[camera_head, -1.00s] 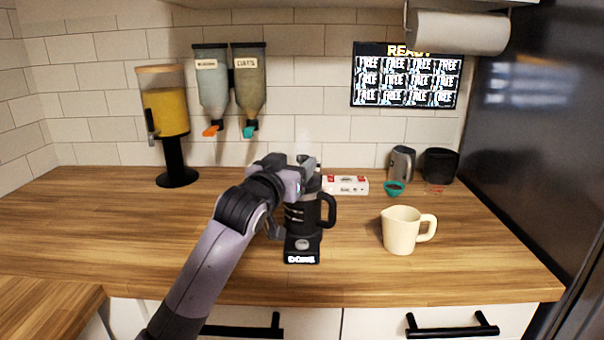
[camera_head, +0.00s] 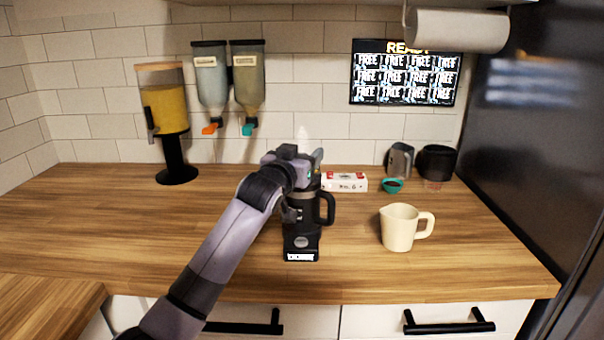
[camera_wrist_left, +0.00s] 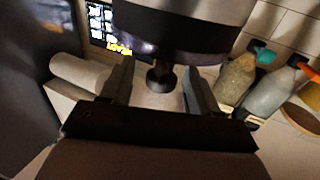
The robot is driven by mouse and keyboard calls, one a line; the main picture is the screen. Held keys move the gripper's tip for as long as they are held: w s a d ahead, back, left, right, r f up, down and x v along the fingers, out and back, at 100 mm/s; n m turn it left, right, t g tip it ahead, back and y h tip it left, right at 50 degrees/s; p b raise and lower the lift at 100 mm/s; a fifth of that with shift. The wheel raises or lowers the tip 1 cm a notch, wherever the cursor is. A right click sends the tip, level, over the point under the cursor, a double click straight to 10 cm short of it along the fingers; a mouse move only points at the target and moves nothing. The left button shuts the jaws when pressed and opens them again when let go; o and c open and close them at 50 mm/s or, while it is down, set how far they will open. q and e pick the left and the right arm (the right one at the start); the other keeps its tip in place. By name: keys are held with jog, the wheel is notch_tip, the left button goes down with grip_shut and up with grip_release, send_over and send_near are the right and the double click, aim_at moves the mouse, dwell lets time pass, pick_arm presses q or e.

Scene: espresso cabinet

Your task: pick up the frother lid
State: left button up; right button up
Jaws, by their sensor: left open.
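The black frother (camera_head: 302,218) stands on the wooden counter, with a handle on its right side and a button and a lit label on its base. My left gripper (camera_head: 312,162) is over its top and hides most of the lid in the head view. In the left wrist view, the dark frother lid (camera_wrist_left: 185,50) fills the top, and its small round knob (camera_wrist_left: 161,76) sits between the two fingers of my left gripper (camera_wrist_left: 158,88). The fingers are open, with a gap on each side of the knob. My right gripper is not in view.
A cream pitcher (camera_head: 402,228) stands to the right of the frother. A white and red box (camera_head: 345,182), a teal cup (camera_head: 392,186) and dark containers are behind. Dispensers hang on the wall at left.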

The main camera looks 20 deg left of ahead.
pick_arm(q)
grip_shut()
